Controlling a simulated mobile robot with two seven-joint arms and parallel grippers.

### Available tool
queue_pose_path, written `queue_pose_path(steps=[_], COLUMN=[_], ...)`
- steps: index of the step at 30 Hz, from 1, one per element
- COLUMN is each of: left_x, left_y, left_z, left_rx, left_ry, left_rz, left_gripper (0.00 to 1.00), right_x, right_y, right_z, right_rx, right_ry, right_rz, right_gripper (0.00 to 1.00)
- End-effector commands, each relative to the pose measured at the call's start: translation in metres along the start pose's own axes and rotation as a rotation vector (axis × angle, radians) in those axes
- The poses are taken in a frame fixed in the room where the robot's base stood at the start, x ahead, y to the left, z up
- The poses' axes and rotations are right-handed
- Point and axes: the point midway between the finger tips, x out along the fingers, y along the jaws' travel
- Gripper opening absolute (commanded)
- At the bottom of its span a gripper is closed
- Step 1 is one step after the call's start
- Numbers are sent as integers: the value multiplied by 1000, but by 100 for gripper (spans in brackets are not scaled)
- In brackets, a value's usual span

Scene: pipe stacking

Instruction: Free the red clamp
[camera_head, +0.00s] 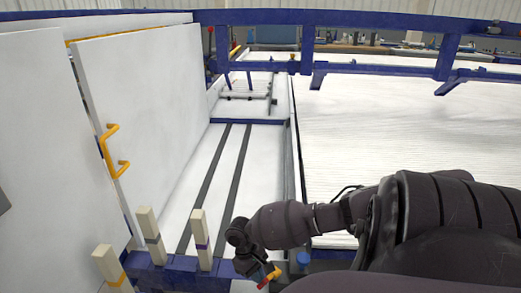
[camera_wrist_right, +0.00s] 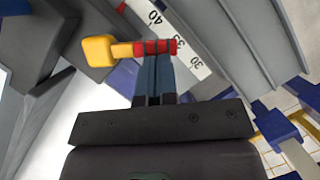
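The red clamp (camera_wrist_right: 142,48) has a red handle and a yellow knob at its left end in the right wrist view. It also shows small at the bottom of the head view (camera_head: 272,275). My right gripper (camera_wrist_right: 159,50) has its two dark fingers close together on the red handle, with red showing on both sides of the tips. It reaches down to the clamp in the head view (camera_head: 262,270). My left gripper is not in view.
A white scale strip (camera_wrist_right: 185,50) with numbers lies beside the clamp. A blue frame (camera_head: 180,272) with several cream posts (camera_head: 201,240) stands left of my right arm. White panels (camera_head: 150,110) with a yellow handle (camera_head: 110,152) stand at the left. A white ribbed surface (camera_head: 400,130) fills the right.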

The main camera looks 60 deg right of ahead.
Motion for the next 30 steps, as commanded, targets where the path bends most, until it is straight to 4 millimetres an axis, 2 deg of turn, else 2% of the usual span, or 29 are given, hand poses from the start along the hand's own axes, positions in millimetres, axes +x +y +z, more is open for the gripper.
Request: queue_pose_path(steps=[3,16,30], left_x=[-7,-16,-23], left_y=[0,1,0], left_z=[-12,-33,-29], left_rx=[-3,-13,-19], left_ry=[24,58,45], left_rz=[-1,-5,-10], left_gripper=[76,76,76], right_x=[-2,9,16], right_y=[-4,-7,-5], right_z=[7,28,39], right_rx=[-105,-436,-595], right_ry=[5,2,-2], right_rz=[41,175,239], right_gripper=[0,0,0])
